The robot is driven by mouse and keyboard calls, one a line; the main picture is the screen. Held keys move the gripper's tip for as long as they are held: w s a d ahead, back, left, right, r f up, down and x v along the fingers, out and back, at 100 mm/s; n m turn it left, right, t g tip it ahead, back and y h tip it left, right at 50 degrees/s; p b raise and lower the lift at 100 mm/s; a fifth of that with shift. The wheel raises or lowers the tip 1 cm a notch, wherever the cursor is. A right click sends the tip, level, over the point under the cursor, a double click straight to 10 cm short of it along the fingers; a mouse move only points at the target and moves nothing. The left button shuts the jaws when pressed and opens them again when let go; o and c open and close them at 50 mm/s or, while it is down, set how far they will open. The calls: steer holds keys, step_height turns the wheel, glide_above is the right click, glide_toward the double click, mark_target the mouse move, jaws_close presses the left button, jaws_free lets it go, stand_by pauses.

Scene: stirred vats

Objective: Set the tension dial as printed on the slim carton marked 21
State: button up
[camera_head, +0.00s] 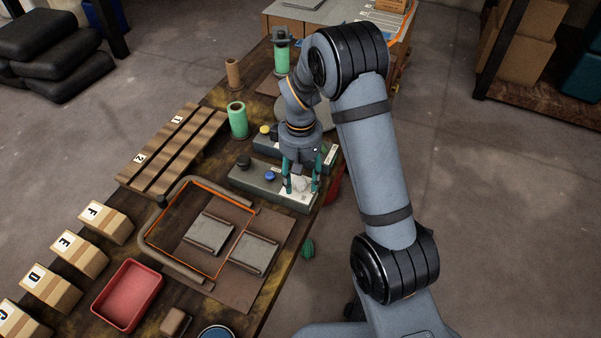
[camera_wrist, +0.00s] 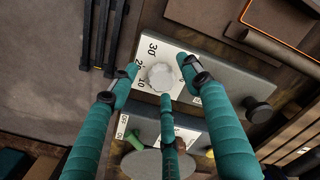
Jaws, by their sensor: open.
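The pale, scalloped dial (camera_wrist: 160,76) sits on a white plate printed 10, 20 and 30 at one end of a grey control box (camera_wrist: 235,78). In the head view the dial (camera_head: 299,184) shows partly between my fingers. My gripper (camera_head: 302,188) is open above it, with teal fingers pointing down. In the wrist view the fingertips of my gripper (camera_wrist: 160,84) spread around the dial, apart from it as far as I can tell. The dial's pointer is too small to read. No carton marked 21 can be made out.
The grey box also carries a black knob (camera_head: 243,161) and a blue button (camera_head: 270,177). A second box with a yellow button (camera_head: 265,129) stands behind. Cartons lettered F (camera_head: 105,222), E (camera_head: 79,254) and D (camera_head: 50,289) and a red tray (camera_head: 128,296) stand at the left front.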

mark_target(301, 182)
step_height(301, 182, up, 12)
stand_by(0.4)
steer(key=shift+f, duration=0.1)
step_height(301, 182, down, 12)
steer(key=shift+w, duration=0.1)
stand_by(0.7)
